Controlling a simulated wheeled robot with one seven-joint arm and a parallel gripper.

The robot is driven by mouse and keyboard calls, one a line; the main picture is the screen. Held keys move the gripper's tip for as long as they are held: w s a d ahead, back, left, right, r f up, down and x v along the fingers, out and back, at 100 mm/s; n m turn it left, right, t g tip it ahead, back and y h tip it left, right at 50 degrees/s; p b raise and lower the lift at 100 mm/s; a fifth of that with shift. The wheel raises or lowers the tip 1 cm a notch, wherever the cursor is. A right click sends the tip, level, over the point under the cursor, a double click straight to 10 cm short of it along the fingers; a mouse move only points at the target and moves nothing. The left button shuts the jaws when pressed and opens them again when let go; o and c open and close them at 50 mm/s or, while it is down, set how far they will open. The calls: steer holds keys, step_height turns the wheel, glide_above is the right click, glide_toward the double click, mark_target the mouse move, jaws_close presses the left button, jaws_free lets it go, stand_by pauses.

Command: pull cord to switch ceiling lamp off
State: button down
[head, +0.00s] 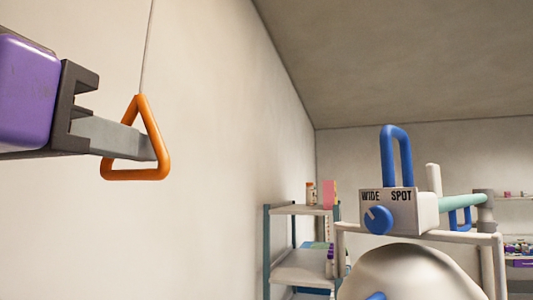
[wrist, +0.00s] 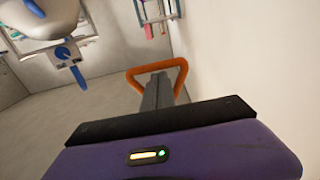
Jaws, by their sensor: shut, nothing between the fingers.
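The orange triangular pull handle (head: 166,152) hangs on a thin cord (head: 148,50) at the upper left of the head view. My gripper (head: 152,148) is shut, with its grey fingers reaching in from the left and their tips through the opening of the triangle, above its bottom bar. Nothing is pinched between the fingers. In the wrist view the handle (wrist: 182,72) shows around the tips of the shut fingers (wrist: 157,80). The ceiling lamp's bulb or light is not clearly identifiable.
A lamp-like unit with a white box marked WIDE and SPOT (head: 400,210), a blue knob (head: 378,219) and a blue loop handle (head: 397,155) stands at the right. A shelf (head: 300,210) with bottles is behind it. A bare wall (head: 220,130) lies beyond the cord.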

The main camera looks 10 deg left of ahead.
mark_target(129, 179)
steer(key=shift+f+b, duration=1)
steer(key=shift+f, duration=0.55)
steer(key=shift+r, duration=0.1)
steer(key=shift+r+p, duration=1.1)
steer(key=shift+r, duration=0.4)
steer(key=s, duration=0.9)
steer(key=shift+a, duration=0.35)
